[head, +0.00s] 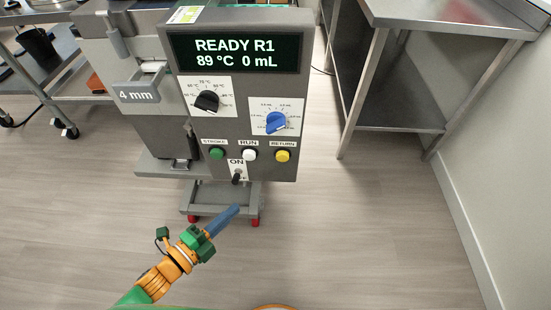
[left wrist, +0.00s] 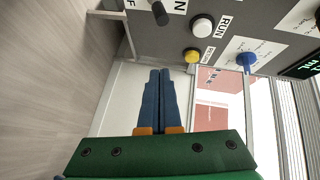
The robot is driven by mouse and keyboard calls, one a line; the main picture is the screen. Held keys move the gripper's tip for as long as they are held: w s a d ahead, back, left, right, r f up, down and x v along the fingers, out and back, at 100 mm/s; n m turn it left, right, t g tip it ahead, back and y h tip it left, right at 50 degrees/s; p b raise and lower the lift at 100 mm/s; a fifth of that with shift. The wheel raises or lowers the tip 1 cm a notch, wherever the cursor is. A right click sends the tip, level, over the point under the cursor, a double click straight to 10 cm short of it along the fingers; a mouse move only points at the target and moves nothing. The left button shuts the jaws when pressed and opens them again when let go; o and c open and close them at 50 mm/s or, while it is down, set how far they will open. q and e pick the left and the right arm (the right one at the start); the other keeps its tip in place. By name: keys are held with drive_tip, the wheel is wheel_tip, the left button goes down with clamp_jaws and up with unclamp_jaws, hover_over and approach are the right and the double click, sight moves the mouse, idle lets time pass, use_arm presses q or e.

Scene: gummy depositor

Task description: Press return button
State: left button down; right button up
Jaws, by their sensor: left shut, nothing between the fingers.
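The yellow return button (head: 283,156) sits at the lower right of the grey control panel, under the RETURN label. It also shows in the left wrist view (left wrist: 192,55), beyond and slightly right of my fingertips. My left gripper (head: 236,208) is below and in front of the panel, with its blue fingers together and empty. The fingers (left wrist: 160,75) point toward the panel and are apart from the button. The display (head: 235,53) reads READY R1, 89 °C, 0 mL. My right gripper is not in view.
The white run button (head: 249,155) and green stroke button (head: 217,153) are left of the return button. A toggle switch (head: 237,177) marked ON is below them. A black knob (head: 207,101) and a blue knob (head: 275,122) are above. A steel table (head: 400,95) stands right; floor in front is clear.

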use_arm(q)
drive_tip(key=d+r+m+h, duration=0.3)
drive_tip(key=r+m, duration=0.1)
drive_tip(key=r, duration=0.1)
drive_tip(key=shift+s+d+r, duration=0.15)
drive_tip(key=shift+s+r, duration=0.05)
drive_tip(key=shift+s, duration=0.2)
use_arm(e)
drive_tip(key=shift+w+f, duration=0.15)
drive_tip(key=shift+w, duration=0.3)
use_arm(q)
approach(287, 159)
drive_tip(key=x, duration=0.5)
drive_tip(key=shift+w+d+r, duration=0.15)
drive_tip(key=shift+w+d, duration=0.1)
drive_tip(key=shift+w, duration=0.1)
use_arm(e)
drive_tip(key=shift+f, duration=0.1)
